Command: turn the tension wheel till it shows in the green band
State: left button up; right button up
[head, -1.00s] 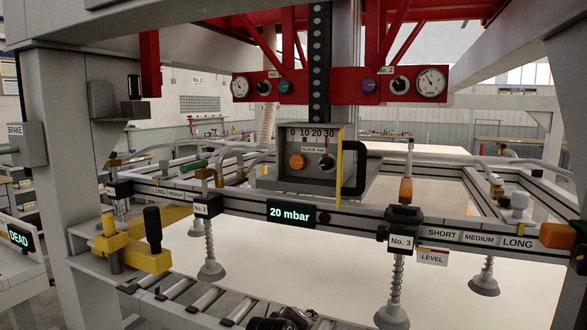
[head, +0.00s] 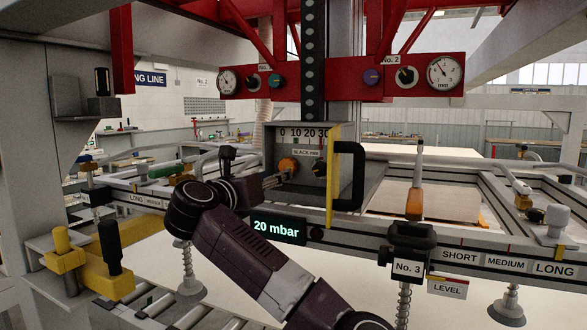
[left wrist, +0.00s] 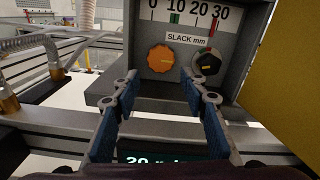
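A grey box labelled "SLACK mm" (head: 345,187) stands on the gantry beam, with a scale from 0 to 30 on its front. An orange round knob (left wrist: 160,58), which looks like the tension wheel, sits on its left. It also shows in the head view (head: 289,165), partly behind my gripper. A black knob (left wrist: 207,64) sits to its right. The scale (left wrist: 185,15) shows a green patch near 10 and a red mark near 30; I cannot make out a pointer reading. My left gripper (left wrist: 162,92) is open and empty, short of the orange knob. My right gripper is out of view.
A yellow plate with a black handle (head: 348,175) flanks the box on the right. A "20 mbar" display (head: 277,227) is on the beam below. The No. 3 suction post (head: 413,235) stands to the right. Gauges hang on the red frame (head: 340,88) above.

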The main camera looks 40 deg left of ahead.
aim_at(286, 167)
pick_arm(q)
jog(key=shift+w+r, duration=0.1)
jog(key=shift+r, duration=0.25)
jog(key=p+x, duration=0.1)
jog(key=x, duration=0.3)
jog(key=shift+r+p, duration=0.25)
jog(key=shift+p, duration=0.1)
jog(key=shift+x, duration=1.05)
jog(key=shift+w+f, duration=0.1)
jog(key=shift+w, duration=0.15)
jog(key=c, duration=0.9)
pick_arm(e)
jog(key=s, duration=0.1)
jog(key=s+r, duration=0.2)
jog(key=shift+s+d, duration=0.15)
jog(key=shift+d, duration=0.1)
